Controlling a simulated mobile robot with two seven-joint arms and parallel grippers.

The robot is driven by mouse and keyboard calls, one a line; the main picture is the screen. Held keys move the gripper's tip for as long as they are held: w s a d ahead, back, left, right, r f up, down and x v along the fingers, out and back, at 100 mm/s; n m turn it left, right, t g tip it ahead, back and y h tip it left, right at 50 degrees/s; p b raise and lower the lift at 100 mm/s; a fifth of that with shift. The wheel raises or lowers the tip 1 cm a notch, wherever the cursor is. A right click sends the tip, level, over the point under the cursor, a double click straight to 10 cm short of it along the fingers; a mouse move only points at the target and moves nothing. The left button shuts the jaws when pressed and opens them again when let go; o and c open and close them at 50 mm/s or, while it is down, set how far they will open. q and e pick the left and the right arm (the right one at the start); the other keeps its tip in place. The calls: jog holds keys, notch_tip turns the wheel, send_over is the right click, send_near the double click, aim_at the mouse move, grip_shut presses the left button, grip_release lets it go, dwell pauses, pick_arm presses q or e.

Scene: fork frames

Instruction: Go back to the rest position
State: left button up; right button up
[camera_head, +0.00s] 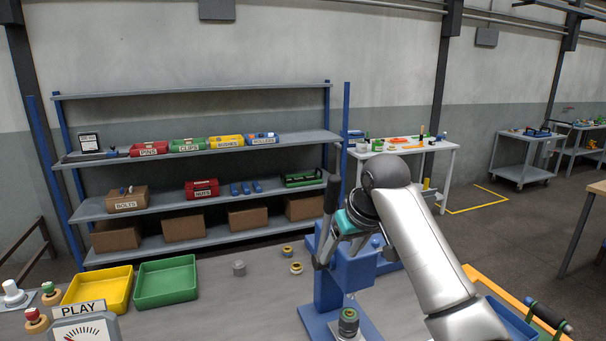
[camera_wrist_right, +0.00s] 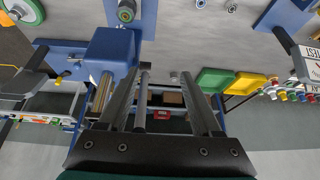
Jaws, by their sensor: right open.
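My right arm reaches in from the lower right in the head view, bent at a dark round joint. Its gripper (camera_head: 324,232) is beside the upper part of a blue bench press (camera_head: 353,268) and overlaps it in the picture; I cannot tell whether they touch. In the right wrist view the gripper's two long dark fingers (camera_wrist_right: 165,84) stand apart with nothing held between them. The blue press (camera_wrist_right: 110,48) shows close by on the left there. My left gripper is not in view.
A yellow tray (camera_head: 99,289) and a green tray (camera_head: 165,282) sit on the grey bench (camera_head: 215,318), with small round parts nearby. A "PLAY" gauge (camera_head: 84,330) stands front left. Shelves (camera_head: 283,140) with labelled bins stand behind. Bench space right of the green tray is mostly clear.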

jog(key=s+d+f+m, duration=0.1)
jog(key=s+d+f, duration=0.1)
jog(key=s+f, duration=1.45)
jog(key=s+d+f+m+g+h, duration=0.1)
jog(key=s+d+f, duration=0.2)
jog(key=s, duration=0.7)
jog(key=s+d+f+h, duration=0.1)
jog(key=s+d+f, duration=0.15)
jog(key=s, duration=0.65)
notch_tip(320, 180, down, 31)
jog(key=s+g+b, duration=0.1)
jog(key=s+b, duration=0.1)
jog(key=b, duration=0.8)
jog(key=s+d+f+g+b, duration=0.1)
jog(key=s+f+b, duration=0.3)
jog(key=s+f, duration=0.4)
jog(key=s+d+f+b, duration=0.2)
jog(key=s+f+b, duration=0.3)
jog(key=f, duration=1)
jog(key=s, duration=0.2)
jog(key=shift+s+d+f+g, duration=0.25)
jog(key=shift+s+d+g, duration=0.05)
jog(key=shift+s+g, duration=0.1)
